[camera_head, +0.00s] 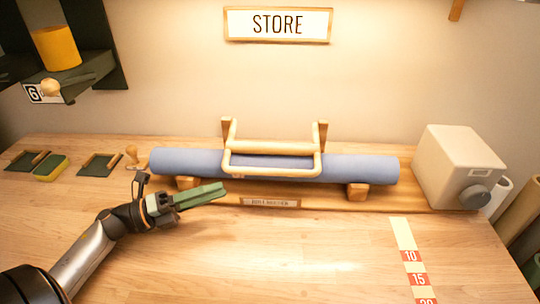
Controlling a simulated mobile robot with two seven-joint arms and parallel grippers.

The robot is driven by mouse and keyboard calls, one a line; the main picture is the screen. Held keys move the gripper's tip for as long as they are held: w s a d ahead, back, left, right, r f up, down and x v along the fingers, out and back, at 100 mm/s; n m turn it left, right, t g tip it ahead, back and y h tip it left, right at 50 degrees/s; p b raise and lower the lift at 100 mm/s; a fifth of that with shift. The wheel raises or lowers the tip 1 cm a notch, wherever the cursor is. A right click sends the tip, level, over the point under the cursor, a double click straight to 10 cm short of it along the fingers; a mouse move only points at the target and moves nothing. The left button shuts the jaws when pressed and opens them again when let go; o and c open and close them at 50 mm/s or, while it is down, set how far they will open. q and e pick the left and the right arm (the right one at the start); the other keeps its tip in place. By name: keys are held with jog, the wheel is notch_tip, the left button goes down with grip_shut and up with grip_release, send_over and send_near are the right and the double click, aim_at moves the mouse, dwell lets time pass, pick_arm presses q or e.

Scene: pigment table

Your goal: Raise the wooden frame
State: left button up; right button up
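The pale wooden frame (273,172) lies lowered over the middle of a blue roll (200,163). Its front bar crosses the front of the roll, and a thicker wooden bar (272,147) spans it behind. Two wooden posts stand at its back corners. My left gripper (224,190), with green fingers, is in front of the roll, left of the frame and apart from it. Its fingers point right and overlap in this view, so any gap between them is hidden. Nothing shows held in it. My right gripper is out of view.
The roll rests on wooden supports on a board (330,197) with a label (270,203). A cream box with a grey knob (459,168) stands at the right end. Green pads and a sponge (50,168) lie at left. The front tabletop (280,255) is mostly clear.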

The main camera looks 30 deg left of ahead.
aim_at(268, 169)
pick_arm(q)
jog(key=shift+w, duration=0.25)
jog(key=shift+w+r, duration=0.1)
jog(key=shift+w, duration=0.1)
jog(key=p+x, duration=0.2)
jog(key=x, duration=1)
jog(key=shift+d, duration=0.1)
grip_shut()
dwell(0.8)
